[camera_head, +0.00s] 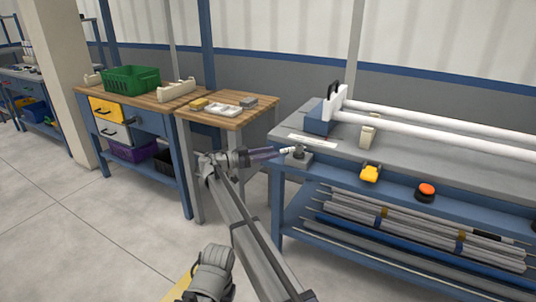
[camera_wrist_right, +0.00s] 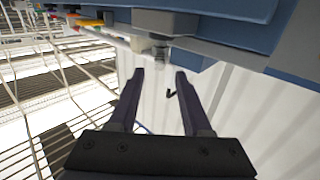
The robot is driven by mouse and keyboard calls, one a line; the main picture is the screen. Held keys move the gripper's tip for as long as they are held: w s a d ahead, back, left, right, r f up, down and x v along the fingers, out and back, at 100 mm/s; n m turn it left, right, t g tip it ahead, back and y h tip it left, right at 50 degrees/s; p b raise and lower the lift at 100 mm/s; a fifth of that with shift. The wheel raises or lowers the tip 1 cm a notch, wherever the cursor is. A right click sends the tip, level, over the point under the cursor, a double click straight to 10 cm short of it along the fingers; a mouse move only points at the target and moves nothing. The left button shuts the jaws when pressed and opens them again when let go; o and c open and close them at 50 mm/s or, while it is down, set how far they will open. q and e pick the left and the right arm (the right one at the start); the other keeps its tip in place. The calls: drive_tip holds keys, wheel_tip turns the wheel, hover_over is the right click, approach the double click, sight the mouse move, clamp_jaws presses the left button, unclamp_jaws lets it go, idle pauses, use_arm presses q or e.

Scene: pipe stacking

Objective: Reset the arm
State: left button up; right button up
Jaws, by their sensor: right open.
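My right arm reaches up through the middle of the head view. Its gripper (camera_head: 282,152) points right, beside the left end of the grey pipe bench (camera_head: 435,158). In the right wrist view the two fingers of the right gripper (camera_wrist_right: 159,75) stand apart with nothing between them. Two long white pipes (camera_head: 445,131) lie on the bench, their left ends at a white upright plate (camera_head: 336,103) on a blue block. A small grey fixture (camera_head: 299,154) sits at the bench's near left corner, close to the fingertips. I cannot tell whether they touch. My left gripper is not seen.
A yellow item (camera_head: 370,173) and an orange-topped button (camera_head: 426,191) are on the bench's front. Several pipes (camera_head: 405,225) lie on its lower shelf. A wooden-topped table (camera_head: 232,117) and a workbench with a green crate (camera_head: 132,79) stand left. The floor at left is clear.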

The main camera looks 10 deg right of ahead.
drive_tip(key=s+d+f+n+g+y, duration=0.1)
drive_tip(key=s+d+f+n+y, duration=0.25)
drive_tip(key=s+f, duration=0.4)
drive_tip(key=s+d+f+n+g+y, duration=0.1)
drive_tip(key=s+d+f+n+y, duration=0.25)
drive_tip(key=s, duration=0.65)
drive_tip(key=s+d+f+n+g+y, duration=0.1)
drive_tip(key=s+d+f+n+y, duration=0.2)
drive_tip(key=s+f, duration=0.45)
drive_tip(key=s+a+f+n+y, duration=0.3)
drive_tip(key=s+a+n+y, duration=0.3)
drive_tip(key=s, duration=0.7)
drive_tip(key=s+a+n, duration=0.2)
drive_tip(key=s+a, duration=0.1)
drive_tip(key=a, duration=0.3)
drive_tip(key=s+a+n, duration=0.2)
drive_tip(key=s+a, duration=0.2)
drive_tip(key=a, duration=0.3)
wheel_tip(320, 180, up, 29)
drive_tip(key=p, duration=2.9)
drive_tip(key=shift+w+d+r+g+p, duration=0.2)
drive_tip(key=shift+w+g+p, duration=0.1)
drive_tip(key=shift+p, duration=0.05)
